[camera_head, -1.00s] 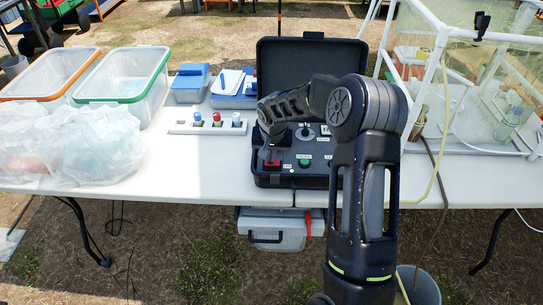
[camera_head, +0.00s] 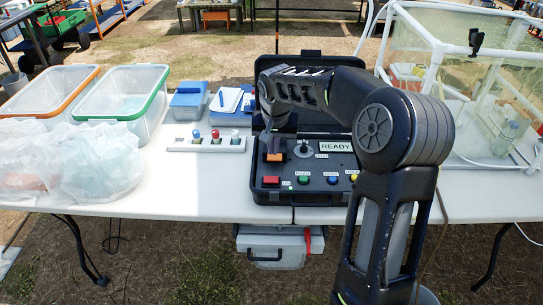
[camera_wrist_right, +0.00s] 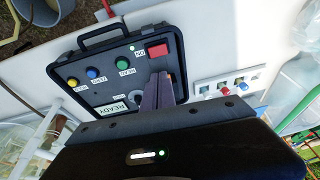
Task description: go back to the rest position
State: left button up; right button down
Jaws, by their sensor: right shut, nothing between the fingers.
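My right gripper (camera_head: 270,146) is shut and empty. It hangs above the left part of an open black case (camera_head: 315,197) on the white table. In the right wrist view its fingers (camera_wrist_right: 162,78) point over the case's panel, and nothing is between them. The panel has a red switch (camera_head: 271,180), a green button (camera_head: 303,180), a blue button (camera_head: 332,180), a yellow button and a display reading READY (camera_head: 336,146). My right arm covers the right part of the case and its lid. My left gripper is not in view.
A white strip with coloured knobs (camera_head: 205,148) lies left of the case. Further left are clear bins with green (camera_head: 127,115) and orange rims and plastic bags (camera_head: 85,160). A framed clear enclosure (camera_head: 440,95) stands at the right. A grey box (camera_head: 270,250) is below the table.

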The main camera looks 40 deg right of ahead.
jog(key=shift+r, duration=0.15)
dwell(0.5)
jog(key=w+a+f+n+t+y, duration=0.2)
jog(key=w+a+f+n+t, duration=0.1)
jog(key=w+a+f, duration=0.3)
jog(key=s+a+f+n+y, duration=0.1)
jog(key=s+a+f, duration=0.2)
jog(key=a+f, duration=0.4)
jog(key=s+a+f+n+y, duration=0.1)
jog(key=s+a+f, duration=0.2)
jog(key=a+f, duration=0.4)
jog(key=s+a+f+g, duration=0.1)
jog(key=s+a+f, duration=0.3)
jog(key=s, duration=0.5)
jog(key=s+a+f+g+y, duration=0.1)
jog(key=s+a+f+g, duration=0.1)
jog(key=s+a+f, duration=0.3)
jog(key=s+a+f+n+g, duration=0.1)
jog(key=s+a+f, duration=0.4)
jog(key=s, duration=0.7)
jog(key=shift+s+g+y, duration=0.4)
jog(key=shift+g, duration=0.3)
jog(key=c, duration=2.1)
grip_release()
